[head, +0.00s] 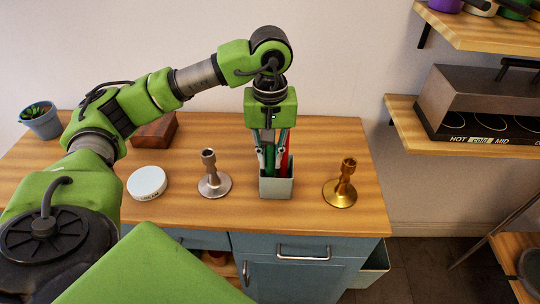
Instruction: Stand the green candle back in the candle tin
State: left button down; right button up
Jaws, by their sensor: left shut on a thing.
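The candle tin (277,188) is a pale grey-green, box-shaped holder standing on the wooden counter. A red candle (286,152) stands in it, on the right side. My left gripper (269,151) points down right above the tin and is shut on the green candle (269,160). The green candle is upright, and its lower end appears within the tin's mouth. The tin's front wall hides how deep it reaches, and the gripper covers its top. My right gripper is not in view.
A silver candlestick (214,181) stands left of the tin and a brass candlestick (341,187) right of it. Shelves (450,126) project at the right.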

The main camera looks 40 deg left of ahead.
pick_arm(q)
jog(key=shift+f, duration=0.1)
jog(key=shift+f+b, duration=0.8)
jog(key=c, duration=1.9)
grip_release()
jog(key=shift+r, duration=0.1)
notch_tip(320, 180, up, 8)
